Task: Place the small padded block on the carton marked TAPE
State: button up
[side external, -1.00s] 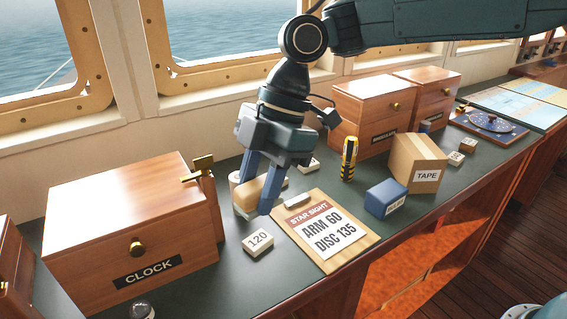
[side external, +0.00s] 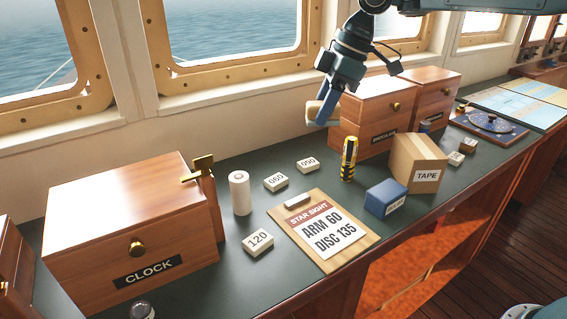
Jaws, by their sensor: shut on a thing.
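The small padded block (side external: 314,115) is tan with a pale lower side. My gripper (side external: 326,112) is shut on it and holds it tilted in the air, well above the counter, in front of the left wooden box at the back. One blue finger shows clearly; the other is mostly hidden. The carton marked TAPE (side external: 414,158) is a brown cardboard box standing on the counter at the right, below and to the right of my gripper. Its top looks clear, and nothing touches it.
A blue box (side external: 386,198) stands close in front of the carton. A black-and-yellow cylinder (side external: 348,158) stands upright to its left. Wooden boxes (side external: 365,118) stand behind.

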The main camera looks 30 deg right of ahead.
jog(key=s+d+r+m+h, duration=0.1)
jog(key=d+m, duration=0.3)
jog(key=d, duration=0.6)
jog(key=s+d+r+m+t+h, duration=0.1)
jog(key=d+r+m, duration=0.2)
jog(key=d, duration=0.8)
jog(key=s+d+r+m+t+h, duration=0.1)
jog(key=d+r+m, duration=0.2)
jog(key=d, duration=0.8)
jog(key=shift+m+h, duration=0.3)
jog(key=shift+m, duration=0.6)
jog(key=shift+f, duration=0.1)
send_over(416, 143)
jog(key=s, duration=0.1)
jog(key=f, duration=1.5)
jog(key=shift+s+f, duration=0.2)
jog(key=shift+f, duration=0.05)
jog(key=shift+f, duration=0.1)
jog(key=shift+f, duration=2.05)
jog(key=shift+f, duration=0.1)
